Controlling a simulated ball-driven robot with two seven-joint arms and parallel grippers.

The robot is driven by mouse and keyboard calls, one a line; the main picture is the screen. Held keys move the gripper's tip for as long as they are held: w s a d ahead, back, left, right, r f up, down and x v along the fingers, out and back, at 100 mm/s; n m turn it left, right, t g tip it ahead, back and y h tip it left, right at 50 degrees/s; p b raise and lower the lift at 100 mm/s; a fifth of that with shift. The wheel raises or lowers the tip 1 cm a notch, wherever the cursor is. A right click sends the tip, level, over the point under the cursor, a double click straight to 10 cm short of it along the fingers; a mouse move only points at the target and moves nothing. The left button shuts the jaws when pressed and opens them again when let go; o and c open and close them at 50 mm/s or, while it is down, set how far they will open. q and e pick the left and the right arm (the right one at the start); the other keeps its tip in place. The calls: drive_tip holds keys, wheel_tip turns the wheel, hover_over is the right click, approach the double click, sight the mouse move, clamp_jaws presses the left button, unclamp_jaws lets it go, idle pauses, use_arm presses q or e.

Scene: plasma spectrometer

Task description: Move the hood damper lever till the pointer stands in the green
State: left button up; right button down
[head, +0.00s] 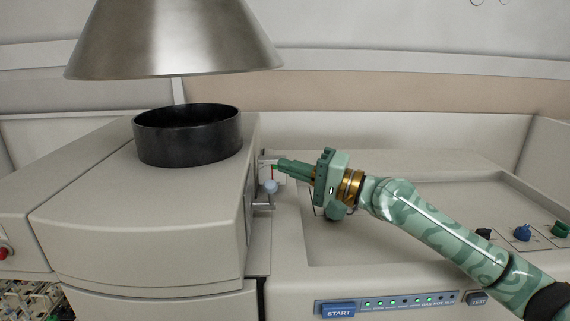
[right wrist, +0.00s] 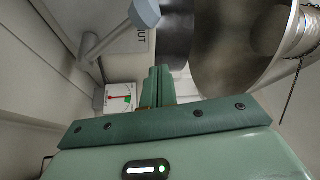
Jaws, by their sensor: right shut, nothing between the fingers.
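The hood damper lever (head: 264,206) sticks out from the side of the beige housing, with a pale blue knob (head: 270,186). The lever also shows in the right wrist view, with its knob (right wrist: 145,13) at the top. Behind it is a small white gauge (right wrist: 112,104) with red and green marks. I cannot tell whether its pointer stands in the green. The gauge (head: 265,168) is partly hidden by my right gripper (head: 279,166) in the head view. That gripper is shut and empty, its fingers just above and beside the knob, apparently not holding it. My left gripper is not in view.
A black ring (head: 188,140) stands on the housing (head: 90,215) below a metal hood (head: 175,45). A front panel carries a blue START button (head: 338,310). Coloured knobs, one of them blue (head: 522,233), sit at the right. The recessed top (head: 345,245) is mostly clear.

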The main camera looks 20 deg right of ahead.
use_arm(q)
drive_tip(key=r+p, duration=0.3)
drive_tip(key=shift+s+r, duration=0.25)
use_arm(e)
drive_tip(key=s+a, duration=0.1)
drive_tip(key=s+a+f, duration=0.1)
drive_tip(key=s, duration=0.1)
drive_tip(key=shift+a, duration=0.15)
drive_tip(key=shift+w, duration=0.1)
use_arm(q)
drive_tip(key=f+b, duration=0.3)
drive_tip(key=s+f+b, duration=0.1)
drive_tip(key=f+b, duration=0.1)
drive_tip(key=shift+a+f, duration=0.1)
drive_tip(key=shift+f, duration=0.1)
use_arm(e)
drive_tip(key=shift+s+a+f+n+y, duration=0.15)
drive_tip(key=shift+s+n+y, duration=0.15)
drive_tip(key=shift+n, duration=0.2)
drive_tip(key=shift+s+a+f+n+y, duration=0.1)
drive_tip(key=shift+s+f+n+y, duration=0.1)
drive_tip(key=shift+s+n, duration=0.25)
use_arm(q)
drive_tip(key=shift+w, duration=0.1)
